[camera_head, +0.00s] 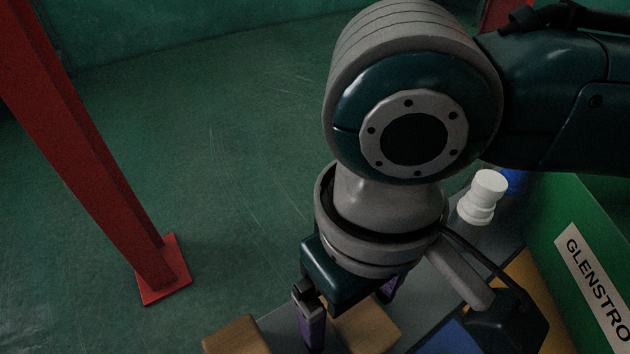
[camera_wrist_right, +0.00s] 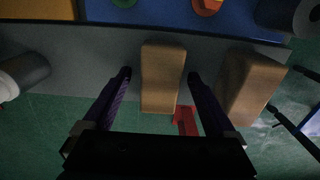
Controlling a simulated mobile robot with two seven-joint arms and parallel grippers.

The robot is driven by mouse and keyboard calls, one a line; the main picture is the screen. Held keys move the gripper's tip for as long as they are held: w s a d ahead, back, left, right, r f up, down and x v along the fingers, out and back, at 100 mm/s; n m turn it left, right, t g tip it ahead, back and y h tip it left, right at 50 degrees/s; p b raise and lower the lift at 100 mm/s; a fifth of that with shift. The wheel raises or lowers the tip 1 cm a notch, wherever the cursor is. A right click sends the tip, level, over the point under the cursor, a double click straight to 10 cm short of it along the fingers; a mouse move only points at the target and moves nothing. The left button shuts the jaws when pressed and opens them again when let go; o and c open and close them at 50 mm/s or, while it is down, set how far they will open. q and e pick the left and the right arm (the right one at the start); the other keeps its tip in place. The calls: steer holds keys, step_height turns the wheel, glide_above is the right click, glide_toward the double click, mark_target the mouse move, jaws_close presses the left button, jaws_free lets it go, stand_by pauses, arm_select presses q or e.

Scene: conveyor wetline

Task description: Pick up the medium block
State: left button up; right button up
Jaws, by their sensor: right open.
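Two light-brown wooden blocks lie on a grey surface. In the wrist view one block (camera_wrist_right: 163,78) is between the fingers of my right gripper (camera_wrist_right: 159,75), with a gap on both sides. The other block (camera_wrist_right: 252,85) lies to its right, slightly tilted. In the head view the first block (camera_head: 368,326) is partly behind my right gripper (camera_head: 350,318), which is open with purple fingers. The second block (camera_head: 237,336) is at the bottom edge. I cannot tell which is the medium one. Dark thin shapes at the wrist view's right edge may be my left gripper.
A white-capped bottle (camera_head: 482,198) stands farther back on the grey surface. A green box lettered GLENSTRO (camera_head: 565,225) is at the right. A blue area (camera_wrist_right: 165,12) with small coloured items borders the blocks' strip. A red post (camera_head: 105,185) rises from the green floor at left.

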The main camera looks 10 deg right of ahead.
steer(key=shift+r, duration=0.1)
jaws_close()
stand_by(0.6)
